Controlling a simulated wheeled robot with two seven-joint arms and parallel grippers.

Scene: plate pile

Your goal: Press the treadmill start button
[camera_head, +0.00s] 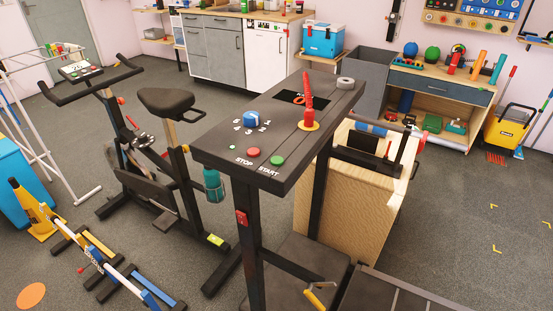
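The treadmill console (222,142) is a dark slab on dark posts in the middle of the head view. A round green button (277,160) with the label START below it sits near the console's front edge. A round red button (253,152) labelled STOP is just left of it. A blue dial (250,118) with white marks around it lies further back. A red upright piece (309,112) on a yellow base stands to the right, beside a dark display with red marks. Neither of my grippers is in view.
An exercise bike (165,101) stands left of the console. A wooden box (356,190) is close on its right. Low hurdles (100,260) lie at lower left. Cabinets (213,45) and a workbench (440,85) line the back. Grey floor (460,230) is open at right.

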